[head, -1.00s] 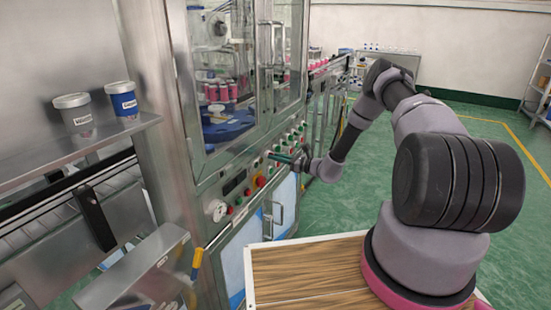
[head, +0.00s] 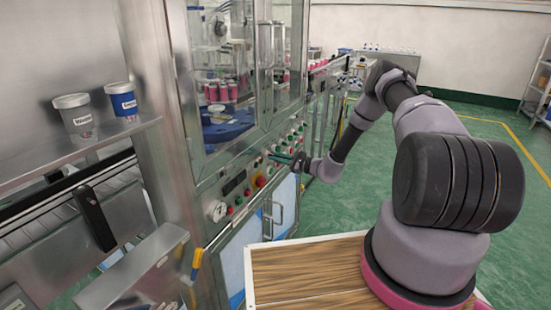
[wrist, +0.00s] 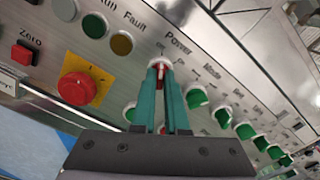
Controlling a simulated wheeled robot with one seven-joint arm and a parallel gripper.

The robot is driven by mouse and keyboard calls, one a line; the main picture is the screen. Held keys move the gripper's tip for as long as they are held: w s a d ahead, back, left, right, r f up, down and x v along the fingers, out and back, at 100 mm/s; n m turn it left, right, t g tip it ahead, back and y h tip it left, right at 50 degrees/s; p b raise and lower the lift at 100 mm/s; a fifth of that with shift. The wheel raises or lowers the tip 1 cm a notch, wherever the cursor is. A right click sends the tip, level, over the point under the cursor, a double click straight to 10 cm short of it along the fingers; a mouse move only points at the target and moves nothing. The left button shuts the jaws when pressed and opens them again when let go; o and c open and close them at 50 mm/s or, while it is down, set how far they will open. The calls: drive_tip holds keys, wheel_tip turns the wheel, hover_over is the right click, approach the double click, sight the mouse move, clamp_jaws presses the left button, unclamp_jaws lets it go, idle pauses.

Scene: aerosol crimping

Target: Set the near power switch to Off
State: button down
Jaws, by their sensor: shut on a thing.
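The power switch (wrist: 161,70) is a small red knob with a pale rim under the label "Power" on the steel control panel (wrist: 205,70). In the wrist view my gripper (wrist: 160,72) has its two green fingers on either side of this knob and is shut on it. The fingertips hide part of the knob, and I cannot read its setting surely. In the head view my gripper (head: 274,157) reaches the machine's front panel from the right, and the switch is hidden there.
A red emergency button (wrist: 77,88) on a yellow plate is left of the fingers. A row of green knobs (wrist: 222,116) runs to the right, the closest one beside the right finger. Glass doors (head: 225,75) stand above the panel. The green floor at right is clear.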

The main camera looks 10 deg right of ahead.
drive_tip(key=c, duration=0.9)
unclamp_jaws()
drive_tip(key=shift+c, duration=0.2)
drive_tip(key=shift+d, duration=0.15)
drive_tip(key=v, duration=1)
drive_tip(key=shift+s+d, duration=0.25)
